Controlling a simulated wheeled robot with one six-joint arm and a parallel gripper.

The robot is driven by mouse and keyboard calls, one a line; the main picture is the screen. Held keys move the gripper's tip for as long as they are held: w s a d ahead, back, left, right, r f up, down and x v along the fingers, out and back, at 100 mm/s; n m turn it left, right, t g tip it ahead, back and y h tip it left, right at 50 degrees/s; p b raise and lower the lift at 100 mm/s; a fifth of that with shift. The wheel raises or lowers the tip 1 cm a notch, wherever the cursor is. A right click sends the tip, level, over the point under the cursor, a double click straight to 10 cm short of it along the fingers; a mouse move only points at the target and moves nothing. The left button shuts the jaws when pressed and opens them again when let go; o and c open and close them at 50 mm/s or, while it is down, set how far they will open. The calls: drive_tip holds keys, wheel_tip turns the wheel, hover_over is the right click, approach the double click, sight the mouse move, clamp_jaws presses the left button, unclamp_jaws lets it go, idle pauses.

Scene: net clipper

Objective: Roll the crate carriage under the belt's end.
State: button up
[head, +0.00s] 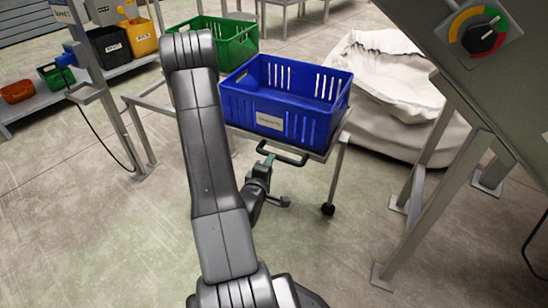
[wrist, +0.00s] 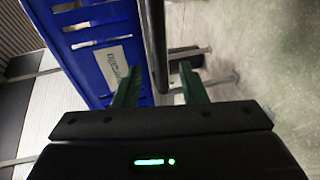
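The crate carriage (head: 339,160) is a grey metal frame on legs with a dark caster at the front right. A blue slatted crate (head: 240,106) with a white label sits on it, and the crate also shows in the wrist view (wrist: 88,42). A black handle bar (head: 283,155) sticks out from the carriage's near side. My gripper (head: 268,160) is at the left part of this handle. In the wrist view its green fingers (wrist: 157,72) stand apart, with the bar (wrist: 154,40) in the gap between them. I see space on both sides of the bar. The belt's end is not clearly identifiable.
A sloped grey machine side with a dial (head: 482,38) and metal legs stands at the right. A white sack-like bin (head: 385,120) is behind the carriage. A green crate (head: 240,45) is beyond, and shelves with small bins (head: 108,47) are at the left. The near floor is mostly clear.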

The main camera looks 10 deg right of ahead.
drive_tip(key=v, duration=0.7)
drive_tip(key=shift+s, duration=0.15)
drive_tip(key=b+x, duration=0.1)
drive_tip(key=x, duration=1.3)
drive_tip(key=shift+a+r, duration=0.15)
drive_tip(key=shift+a, duration=0.05)
drive_tip(key=shift+a, duration=0.1)
